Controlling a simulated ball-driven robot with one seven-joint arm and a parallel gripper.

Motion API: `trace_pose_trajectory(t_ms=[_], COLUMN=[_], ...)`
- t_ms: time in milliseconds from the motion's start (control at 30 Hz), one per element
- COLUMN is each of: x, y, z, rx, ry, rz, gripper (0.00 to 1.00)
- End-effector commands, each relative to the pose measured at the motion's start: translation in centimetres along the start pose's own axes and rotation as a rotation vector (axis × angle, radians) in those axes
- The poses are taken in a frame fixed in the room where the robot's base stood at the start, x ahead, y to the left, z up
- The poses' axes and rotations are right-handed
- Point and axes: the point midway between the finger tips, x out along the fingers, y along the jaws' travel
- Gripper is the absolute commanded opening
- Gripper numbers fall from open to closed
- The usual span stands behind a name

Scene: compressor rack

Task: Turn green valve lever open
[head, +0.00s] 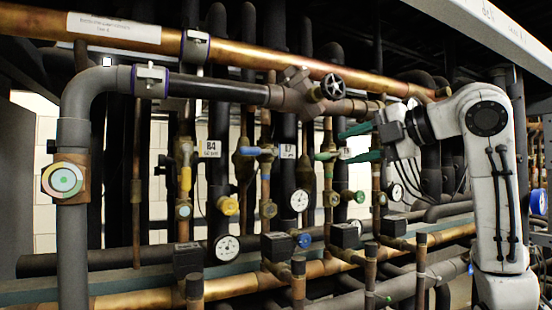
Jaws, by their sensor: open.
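The green valve lever (326,156) sits on a brass valve on a vertical copper pipe, right of centre in the head view. Its visible part points sideways; its right end is close to my fingers and hard to make out. My gripper (345,144) comes in from the right, with two dark green fingers spread apart, one above the other. The fingertips are just right of the lever and valve. I cannot tell whether they touch the lever. Nothing is seen held between them.
A blue lever (251,151) and a yellow lever (186,178) are on pipes to the left. Gauges (299,200) and horizontal pipes lie below. White number tags (210,148) hang by the valves.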

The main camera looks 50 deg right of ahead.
Motion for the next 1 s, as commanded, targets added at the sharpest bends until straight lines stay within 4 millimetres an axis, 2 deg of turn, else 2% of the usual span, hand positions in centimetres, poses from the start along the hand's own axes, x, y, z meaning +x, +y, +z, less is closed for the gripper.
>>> trace_pose_trajectory(t_ms=[67, 167, 700, 833, 1000], x=[-0.3, 0.2, 8.8, 9.9, 10.4], y=[-0.1, -0.1, 0.0, -0.1, -0.2], z=[0.1, 0.2, 0.2, 0.2, 0.2], rx=[0.003, 0.005, 0.005, 0.004, 0.003], ry=[-0.01, -0.01, -0.008, -0.009, -0.009], rz=[-0.006, -0.009, -0.008, -0.007, -0.006], gripper=[0.43, 0.43, 0.43, 0.43, 0.43])
